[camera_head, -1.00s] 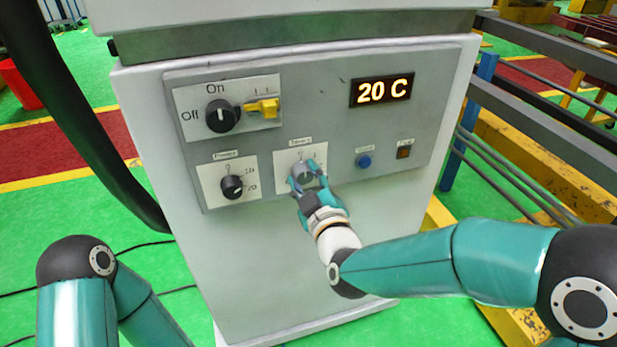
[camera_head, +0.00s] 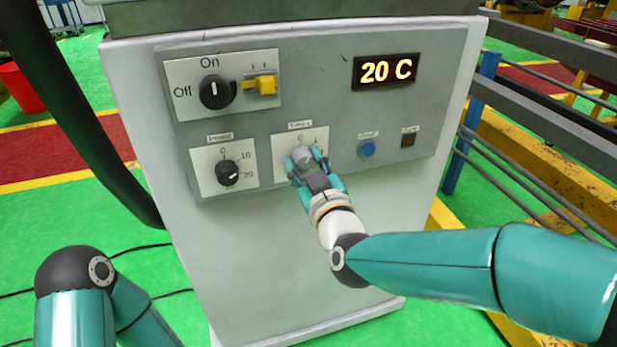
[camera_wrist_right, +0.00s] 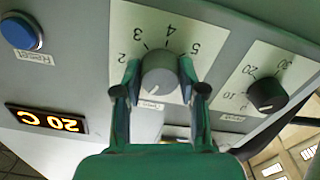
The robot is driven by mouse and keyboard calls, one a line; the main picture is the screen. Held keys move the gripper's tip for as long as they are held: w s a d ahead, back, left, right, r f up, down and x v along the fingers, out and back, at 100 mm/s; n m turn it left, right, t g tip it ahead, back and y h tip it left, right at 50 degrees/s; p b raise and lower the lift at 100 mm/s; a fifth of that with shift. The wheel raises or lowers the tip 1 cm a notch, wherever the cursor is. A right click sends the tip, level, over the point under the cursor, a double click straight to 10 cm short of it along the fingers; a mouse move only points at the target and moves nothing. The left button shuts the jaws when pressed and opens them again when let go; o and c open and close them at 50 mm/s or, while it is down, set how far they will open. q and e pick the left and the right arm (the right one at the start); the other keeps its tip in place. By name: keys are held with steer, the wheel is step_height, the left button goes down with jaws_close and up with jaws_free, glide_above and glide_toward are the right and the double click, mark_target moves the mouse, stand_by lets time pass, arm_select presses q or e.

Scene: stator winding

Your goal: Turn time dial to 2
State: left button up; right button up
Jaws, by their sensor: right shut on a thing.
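The grey time dial (camera_head: 302,156) sits on a white numbered plate in the middle of the control panel. My right gripper (camera_head: 308,162) reaches it from below, with one finger on each side. In the right wrist view, which is upside down, the fingers (camera_wrist_right: 162,85) are shut on the dial (camera_wrist_right: 160,74). The dial's white mark points down and slightly left in that picture, away from the visible digits 2, 3, 4 and 5. The lower digits are hidden there. My left gripper is out of view; only part of its arm shows at lower left.
A black power dial (camera_head: 228,173) is left of the time dial, with a black On/Off knob (camera_head: 216,92) and yellow switch (camera_head: 262,86) above. A blue button (camera_head: 367,150) and dark lamp (camera_head: 407,141) are to the right. The display (camera_head: 387,71) reads 20 C.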

steer(key=m+b, duration=0.3)
steer(key=shift+f+m+b, duration=0.15)
steer(key=shift+m+b, duration=0.15)
steer(key=shift+m, duration=0.1)
steer(key=m+b, duration=0.3)
steer(key=shift+m, duration=0.3)
steer(key=m+b, duration=0.2)
steer(key=m, duration=0.1)
steer(key=shift+d, duration=0.1)
steer(key=shift+r+m+b, duration=0.25)
steer(key=shift+m+b, duration=0.65)
steer(key=shift+m, duration=0.5)
steer(key=o, duration=1.1)
steer(key=shift+o, duration=0.2)
steer(key=shift+f, duration=0.1)
